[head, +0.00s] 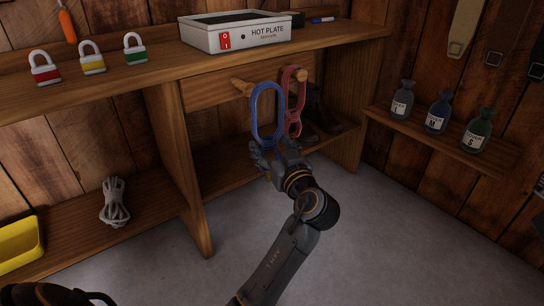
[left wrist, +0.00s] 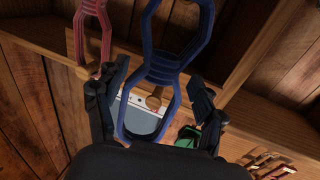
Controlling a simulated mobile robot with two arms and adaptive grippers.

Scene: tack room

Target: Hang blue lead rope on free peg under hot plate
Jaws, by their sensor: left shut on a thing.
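The blue lead rope (head: 253,112) is upright in my left gripper (head: 270,150), which is shut on its lower part. It hangs in front of the bench, under the hot plate (head: 245,40). A wooden peg (head: 241,86) shows at its upper left edge. The red lead rope (head: 302,112) hangs from another peg (head: 303,76) just to the right. In the left wrist view, the blue rope (left wrist: 147,50) passes between my fingers (left wrist: 155,108), and a peg (left wrist: 154,98) shows inside its loop. I cannot tell whether that peg passes through it. My right gripper is out of view.
Red (head: 45,73), yellow (head: 92,64) and green (head: 135,55) padlocks stand on the bench top. A grey rope bundle (head: 114,203) lies on the lower shelf beside a yellow bin (head: 20,245). Dark boots sit behind the ropes.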

